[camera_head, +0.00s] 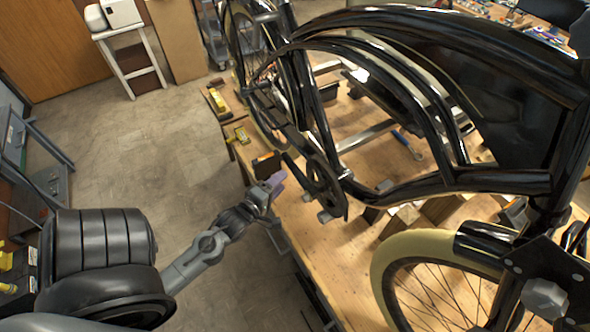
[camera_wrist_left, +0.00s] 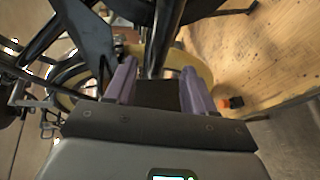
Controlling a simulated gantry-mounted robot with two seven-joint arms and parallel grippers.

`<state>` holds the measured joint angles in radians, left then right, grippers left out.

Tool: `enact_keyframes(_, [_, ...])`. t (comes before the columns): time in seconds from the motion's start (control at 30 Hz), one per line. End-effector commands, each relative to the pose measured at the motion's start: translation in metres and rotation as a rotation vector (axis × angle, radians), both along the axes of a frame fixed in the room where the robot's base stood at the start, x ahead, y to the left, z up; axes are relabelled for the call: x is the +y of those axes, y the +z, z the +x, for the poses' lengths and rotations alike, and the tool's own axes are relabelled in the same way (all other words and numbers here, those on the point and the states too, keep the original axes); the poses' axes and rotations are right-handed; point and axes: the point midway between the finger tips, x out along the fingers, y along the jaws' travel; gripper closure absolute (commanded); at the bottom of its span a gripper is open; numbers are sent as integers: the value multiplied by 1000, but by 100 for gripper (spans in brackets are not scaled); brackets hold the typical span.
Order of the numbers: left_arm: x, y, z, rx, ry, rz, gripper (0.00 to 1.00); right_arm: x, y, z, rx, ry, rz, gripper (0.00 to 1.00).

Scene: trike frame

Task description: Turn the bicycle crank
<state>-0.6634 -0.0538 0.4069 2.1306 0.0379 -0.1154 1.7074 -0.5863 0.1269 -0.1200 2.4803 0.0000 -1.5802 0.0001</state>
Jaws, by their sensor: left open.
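The black bicycle crank (camera_head: 322,186) is on the side of the trike frame facing my left arm. A dark pedal with orange edges (camera_head: 266,165) sticks out to its left. My left gripper (camera_head: 274,182), with purple fingers, is beside the pedal, at its lower right. In the left wrist view the open gripper (camera_wrist_left: 160,78) has its two fingers apart, with a dark bar (camera_wrist_left: 164,42) beyond the gap. A dark block lies between the fingers; I cannot tell whether it is the pedal or whether the fingers touch it. My right gripper is not in view.
The black trike frame (camera_head: 478,42) stands over a wooden workbench (camera_head: 342,240). A front wheel with a cream tyre (camera_head: 382,268) is at lower right. Yellow tools (camera_head: 217,101) lie near the bench's left edge. The floor (camera_head: 150,145) left of the bench is clear.

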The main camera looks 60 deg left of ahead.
Motion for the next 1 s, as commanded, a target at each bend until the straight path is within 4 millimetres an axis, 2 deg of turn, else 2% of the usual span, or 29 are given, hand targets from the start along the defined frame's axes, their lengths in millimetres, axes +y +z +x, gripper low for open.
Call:
enact_keyframes(0.3, [21,-7,47,-1,-1,2,46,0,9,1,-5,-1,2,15])
enact_keyframes(0.5, [30,-12,66,-1,-2,1,46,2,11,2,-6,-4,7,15])
enact_keyframes(0.97, [34,-14,73,1,0,0,46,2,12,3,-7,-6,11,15])
enact_keyframes(1.0, [34,-14,73,1,0,0,52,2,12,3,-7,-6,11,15])
